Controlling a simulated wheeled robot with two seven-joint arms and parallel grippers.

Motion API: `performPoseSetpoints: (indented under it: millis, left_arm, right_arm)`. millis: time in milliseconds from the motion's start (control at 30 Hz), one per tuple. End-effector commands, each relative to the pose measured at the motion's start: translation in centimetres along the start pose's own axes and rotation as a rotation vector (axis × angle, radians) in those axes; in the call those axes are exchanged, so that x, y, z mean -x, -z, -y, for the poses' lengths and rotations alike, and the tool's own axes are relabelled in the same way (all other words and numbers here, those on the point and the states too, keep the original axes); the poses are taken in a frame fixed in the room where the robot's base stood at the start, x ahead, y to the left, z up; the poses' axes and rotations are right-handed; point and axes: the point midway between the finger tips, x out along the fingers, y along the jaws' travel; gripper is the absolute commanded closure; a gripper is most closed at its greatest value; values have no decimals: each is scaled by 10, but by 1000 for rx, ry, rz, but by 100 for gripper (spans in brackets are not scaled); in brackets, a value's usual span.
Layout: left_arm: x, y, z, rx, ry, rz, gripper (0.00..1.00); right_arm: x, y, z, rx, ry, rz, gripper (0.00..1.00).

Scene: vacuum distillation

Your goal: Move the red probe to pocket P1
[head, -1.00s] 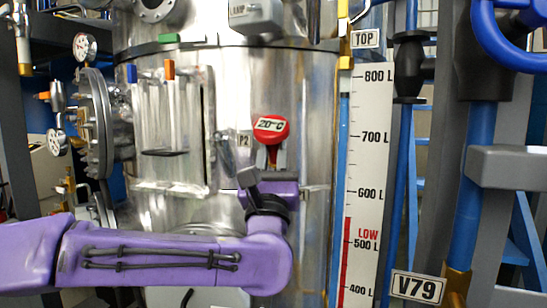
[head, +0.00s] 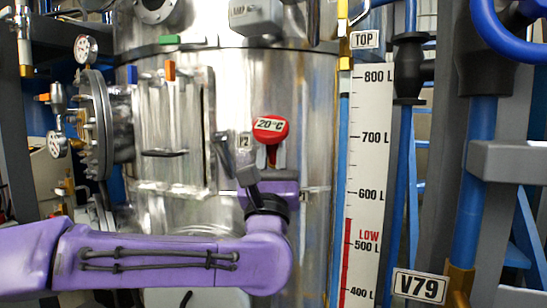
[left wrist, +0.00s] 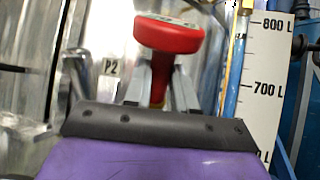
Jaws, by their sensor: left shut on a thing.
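The red probe (head: 270,126) has a round head with a "20°C" label and stands upright in front of the steel vessel (head: 300,120). My left gripper (head: 270,157) is shut on its red stem from below. In the left wrist view the probe's red head (left wrist: 168,36) rises above the two grey fingers (left wrist: 160,85). A "P2" label (left wrist: 111,67) is left of the probe, with a grey metal fitting (head: 222,152) beside it. I cannot make out a P1 label. The probe's lower end is hidden behind my gripper. My right gripper is not in view.
A white level scale (head: 368,180) stands right of the vessel, with blue pipes (head: 479,180) and a grey bracket (head: 510,165) further right. A flanged port (head: 98,125) with gauges projects at left. Colored tabs and a handle (head: 164,153) sit on the vessel front.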

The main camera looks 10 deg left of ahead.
Motion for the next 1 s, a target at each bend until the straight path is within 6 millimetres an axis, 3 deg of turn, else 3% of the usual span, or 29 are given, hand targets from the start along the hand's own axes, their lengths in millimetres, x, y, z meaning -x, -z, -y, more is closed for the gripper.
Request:
performPoseSetpoints:
  millis: [1000]
  left_arm:
    - [1,4,0,0,0,0,100]
  right_arm:
    - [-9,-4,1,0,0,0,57]
